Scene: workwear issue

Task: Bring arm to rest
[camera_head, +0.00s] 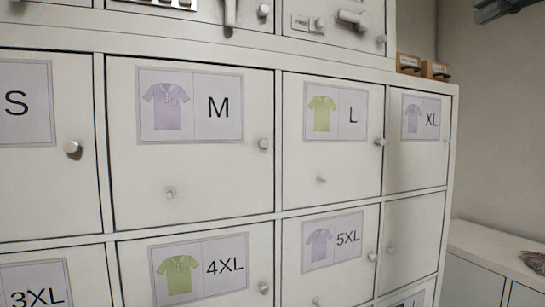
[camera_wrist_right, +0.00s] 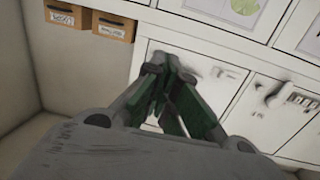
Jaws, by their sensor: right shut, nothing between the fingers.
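My right gripper (camera_wrist_right: 168,75) shows in the wrist view. Its dark and green fingers are closed together with nothing between them, in front of a pale cabinet front (camera_wrist_right: 205,75). It looks apart from the cabinet, but the gap is hard to judge. In the head view a dark piece is cut off at the top right corner; I cannot tell for certain what it is. My left gripper is in neither view.
White locker doors with shirt labels fill the head view, including the M door (camera_head: 190,190) and L door (camera_head: 340,165); all look shut. Knobs stick out from them. Small brown boxes (camera_head: 408,64) sit on top at right. A low white cabinet (camera_head: 490,250) stands beyond.

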